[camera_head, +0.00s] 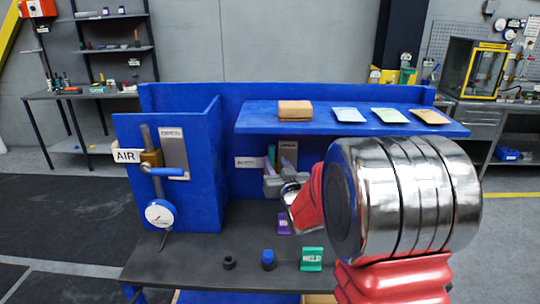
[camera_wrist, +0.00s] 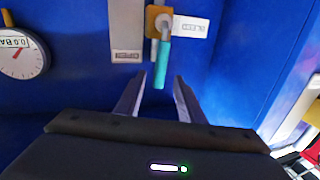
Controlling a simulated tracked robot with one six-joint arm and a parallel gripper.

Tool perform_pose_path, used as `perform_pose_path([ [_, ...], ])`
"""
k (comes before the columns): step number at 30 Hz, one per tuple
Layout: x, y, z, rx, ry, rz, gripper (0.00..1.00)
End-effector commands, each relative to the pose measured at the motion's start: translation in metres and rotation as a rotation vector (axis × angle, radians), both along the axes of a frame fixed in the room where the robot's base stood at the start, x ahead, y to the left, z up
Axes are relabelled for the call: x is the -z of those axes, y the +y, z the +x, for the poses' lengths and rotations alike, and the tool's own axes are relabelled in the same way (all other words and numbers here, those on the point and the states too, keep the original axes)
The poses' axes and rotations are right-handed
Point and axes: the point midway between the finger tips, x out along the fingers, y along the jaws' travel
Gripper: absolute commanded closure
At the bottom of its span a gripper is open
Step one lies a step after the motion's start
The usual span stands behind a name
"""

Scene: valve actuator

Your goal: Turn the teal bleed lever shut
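The teal bleed lever (camera_head: 271,154) stands on the back blue panel under the shelf. In the wrist view the lever (camera_wrist: 161,66) hangs from a brass valve body (camera_wrist: 157,20), beside a white BLEED label (camera_wrist: 190,27) and a grey plate (camera_wrist: 127,28). My gripper (camera_wrist: 160,84) is open, its two fingers apart on either side of the lever's free end. I cannot tell whether either finger touches it. In the head view my gripper (camera_head: 279,166) is at the lever, and my arm hides part of the valve.
A blue-handled AIR valve (camera_head: 166,171) and a round gauge (camera_head: 160,213) are on the left panel. A shelf (camera_head: 350,125) with several small items overhangs the lever. Black and blue caps and a green WELD block (camera_head: 311,259) stand on the dark bench. A gauge (camera_wrist: 21,52) shows in the wrist view.

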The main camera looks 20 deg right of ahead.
Motion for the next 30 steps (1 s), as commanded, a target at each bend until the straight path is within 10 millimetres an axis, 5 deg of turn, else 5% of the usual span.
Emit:
perform_pose_path([
  [13,0.001,-0.008,0.058,0.0,0.0,0.001,0.65],
  [25,0.0,-0.008,0.065,-0.001,0.0,0.001,0.65],
  [30,0.0,-0.008,0.065,-0.001,0.0,0.001,0.75],
])
